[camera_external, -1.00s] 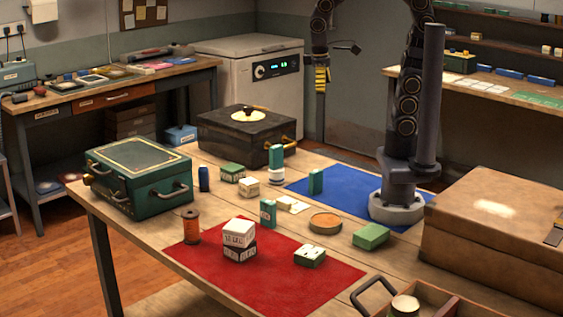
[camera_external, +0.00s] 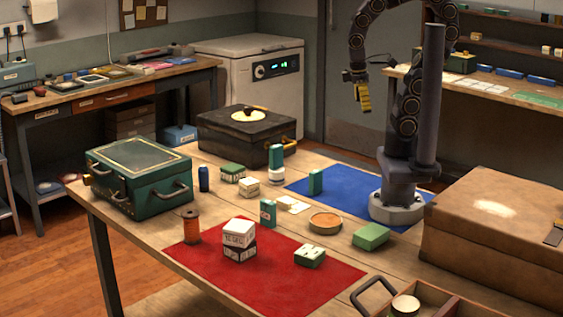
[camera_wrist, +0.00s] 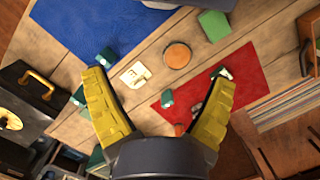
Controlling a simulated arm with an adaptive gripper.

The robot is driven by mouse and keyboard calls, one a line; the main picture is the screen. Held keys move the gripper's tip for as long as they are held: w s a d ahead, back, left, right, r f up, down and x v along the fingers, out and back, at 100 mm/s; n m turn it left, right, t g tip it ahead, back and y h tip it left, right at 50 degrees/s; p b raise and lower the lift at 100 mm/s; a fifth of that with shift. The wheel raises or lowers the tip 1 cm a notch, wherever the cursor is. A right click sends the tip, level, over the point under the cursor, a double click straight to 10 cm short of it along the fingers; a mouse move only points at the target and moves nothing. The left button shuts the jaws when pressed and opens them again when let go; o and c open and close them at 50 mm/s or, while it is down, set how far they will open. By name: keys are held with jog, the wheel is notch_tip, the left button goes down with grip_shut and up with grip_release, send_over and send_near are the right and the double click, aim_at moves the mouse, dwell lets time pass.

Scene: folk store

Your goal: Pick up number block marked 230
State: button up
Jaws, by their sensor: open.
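A green-and-white block (camera_external: 309,256) lies right of the stack. A small white block (camera_external: 249,187) and a green-topped one (camera_external: 232,173) stand farther back. I cannot read 230 on any of them. My gripper (camera_external: 362,97), with yellow fingers, is high above the table's far side, well away from the blocks. In the wrist view its fingers are spread apart and empty (camera_wrist: 157,80), and the red mat (camera_wrist: 245,82) is partly hidden by the right finger.
An orange spool (camera_external: 191,226), teal upright blocks (camera_external: 268,213), a round dish (camera_external: 325,222) and a green block (camera_external: 370,236) stand around the mats. A green case (camera_external: 139,180), black box (camera_external: 247,140) and large brown case (camera_external: 500,238) flank the table. The blue mat (camera_external: 345,195) is partly clear.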

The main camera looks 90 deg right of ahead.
jog(key=m+t, duration=0.2)
jog(key=m, duration=0.8)
send_over(249, 180)
jog(key=f, duration=2.2)
jog(key=shift+a+f, duration=0.15)
jog(key=shift+a, duration=0.15)
notch_tip(249, 180, down, 3)
jog(key=shift+w+d+r+m, duration=0.1)
jog(key=shift+r+m, duration=0.1)
jog(key=shift+m, duration=0.1)
notch_tip(249, 180, down, 5)
jog(key=shift+f, duration=0.2)
jog(key=c, duration=1.2)
